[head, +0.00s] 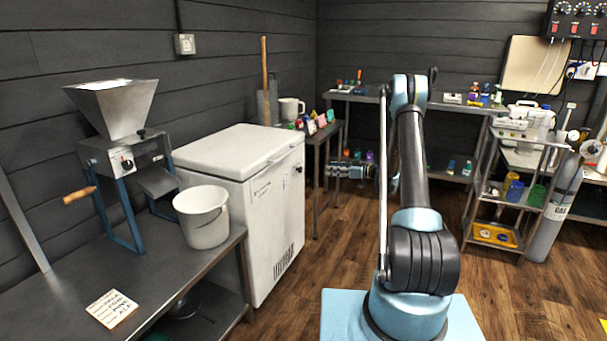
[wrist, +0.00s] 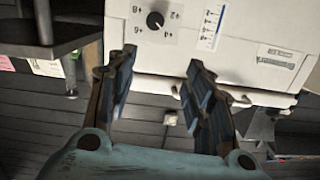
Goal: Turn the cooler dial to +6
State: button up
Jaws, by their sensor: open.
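The white chest cooler (head: 255,190) stands behind the bench with its lid shut. Its black dial (head: 299,170) is on the front face at right. The dial (wrist: 155,20) shows larger in the wrist view, on a pale plate with small printed numbers around it. I cannot read surely which number its pointer meets. My gripper (head: 335,171) is to the right of the dial, apart from it, at about its height. In the wrist view my gripper (wrist: 160,62) is open and empty, its two dark fingers spread below the dial in the picture.
A steel bench (head: 75,270) at left holds a grain mill (head: 125,150), a white bucket (head: 203,218) and a card (head: 112,308). A narrow table (head: 322,140) with small coloured items stands just behind the cooler. Wooden floor lies clear between cooler and my base.

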notch_tip(320, 180, down, 4)
jog(key=w+y, duration=0.1)
send_near(299, 170)
jog(key=w+x, duration=0.1)
jog(key=x, duration=0.7)
jog(key=shift+w+f+n+t, duration=0.3)
jog(key=shift+n+t, duration=0.1)
jog(key=c, duration=1)
jog(key=shift+d, duration=0.1)
jog(key=shift+c, duration=0.2)
